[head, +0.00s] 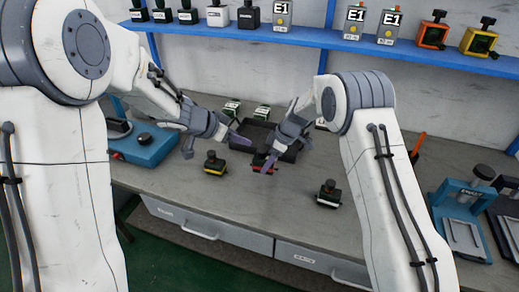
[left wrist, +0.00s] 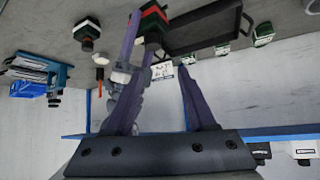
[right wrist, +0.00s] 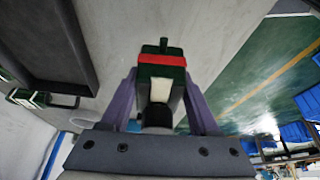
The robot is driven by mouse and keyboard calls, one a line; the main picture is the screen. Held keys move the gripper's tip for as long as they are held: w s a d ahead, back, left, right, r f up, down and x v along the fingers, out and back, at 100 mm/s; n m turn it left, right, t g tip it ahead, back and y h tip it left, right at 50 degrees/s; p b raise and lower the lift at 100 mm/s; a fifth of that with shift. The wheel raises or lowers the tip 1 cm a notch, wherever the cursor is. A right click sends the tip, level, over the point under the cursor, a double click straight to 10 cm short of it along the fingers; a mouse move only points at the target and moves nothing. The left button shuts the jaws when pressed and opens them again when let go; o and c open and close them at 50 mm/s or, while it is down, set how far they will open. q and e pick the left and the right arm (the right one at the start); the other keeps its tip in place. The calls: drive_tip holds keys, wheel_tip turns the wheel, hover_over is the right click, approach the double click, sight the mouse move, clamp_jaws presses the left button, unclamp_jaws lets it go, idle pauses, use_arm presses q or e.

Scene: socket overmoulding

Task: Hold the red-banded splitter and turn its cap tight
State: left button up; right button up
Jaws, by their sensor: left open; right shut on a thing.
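The red-banded splitter (head: 262,170) is partly hidden by my right gripper (head: 270,160) in the head view. The right wrist view shows its dark green body and red band (right wrist: 162,60) between the two purple fingers, which are shut on it. Its black cap (right wrist: 157,116) faces the palm. I cannot tell whether the splitter touches the table. My left gripper (head: 213,144) is open and empty, left of the splitter and apart from it. The left wrist view shows the splitter (left wrist: 153,22) beyond its spread fingers (left wrist: 158,75).
A yellow-banded splitter (head: 215,164) stands left and a white-banded one (head: 328,194) right on the bench. A dark tray (head: 245,130) lies behind my grippers. A blue device (head: 150,148) is at left, a blue press (head: 463,195) at right. The front of the bench is clear.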

sight(262, 150)
use_arm(q)
drive_tip(key=shift+m+g, duration=0.3)
drive_tip(key=x, duration=1.2)
drive_tip(key=shift+s+d+f, duration=0.2)
drive_tip(key=shift+s, duration=0.2)
drive_tip(key=shift+c, duration=0.3)
clamp_jaws()
